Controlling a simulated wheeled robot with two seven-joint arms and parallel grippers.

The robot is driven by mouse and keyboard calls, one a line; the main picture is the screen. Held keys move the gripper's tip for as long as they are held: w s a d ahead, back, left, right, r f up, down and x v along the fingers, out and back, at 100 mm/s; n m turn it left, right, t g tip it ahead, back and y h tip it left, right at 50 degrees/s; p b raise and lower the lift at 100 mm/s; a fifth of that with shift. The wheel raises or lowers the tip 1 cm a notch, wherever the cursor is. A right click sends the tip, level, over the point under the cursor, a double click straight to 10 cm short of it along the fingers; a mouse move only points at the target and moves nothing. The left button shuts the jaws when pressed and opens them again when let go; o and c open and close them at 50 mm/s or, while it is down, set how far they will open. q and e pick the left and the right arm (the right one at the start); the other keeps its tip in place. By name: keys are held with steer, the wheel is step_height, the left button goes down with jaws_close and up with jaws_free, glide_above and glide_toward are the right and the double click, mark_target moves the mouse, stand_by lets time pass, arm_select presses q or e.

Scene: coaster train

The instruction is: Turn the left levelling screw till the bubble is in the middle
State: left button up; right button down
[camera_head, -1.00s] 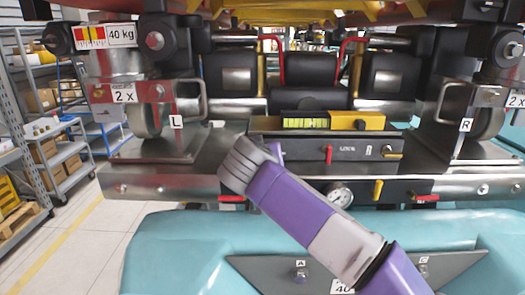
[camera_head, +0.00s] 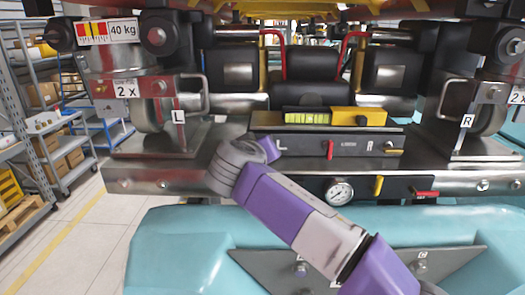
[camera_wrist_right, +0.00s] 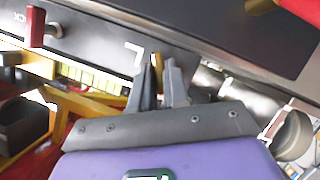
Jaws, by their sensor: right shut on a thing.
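The yellow spirit level (camera_head: 358,117) with its green vial (camera_head: 307,118) lies on top of the dark control panel (camera_head: 358,143) in the head view. The bubble is too small to make out. My right gripper (camera_wrist_right: 160,68) is shut on the brass left levelling screw (camera_wrist_right: 157,62), beside the white letter L on the panel. In the head view my right wrist and hand hide this screw. The matching brass screw (camera_head: 393,151) shows at the panel's right end. My left gripper is not in view.
A red lock lever (camera_head: 330,150) stands mid-panel. Below are a round gauge (camera_head: 339,192), a yellow lever (camera_head: 378,186) and a red handle (camera_head: 426,194). Steel plates and wheels flank the panel. Teal padding (camera_head: 180,245) lies below.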

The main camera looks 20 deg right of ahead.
steer(key=shift+d, duration=0.1)
steer(key=c, duration=1.2)
jaws_free()
steer(key=shift+w, duration=0.15)
steer(key=shift+o, duration=0.2)
steer(key=v, duration=0.7)
steer(key=shift+s+b, duration=0.3)
steer(key=shift+b, duration=0.05)
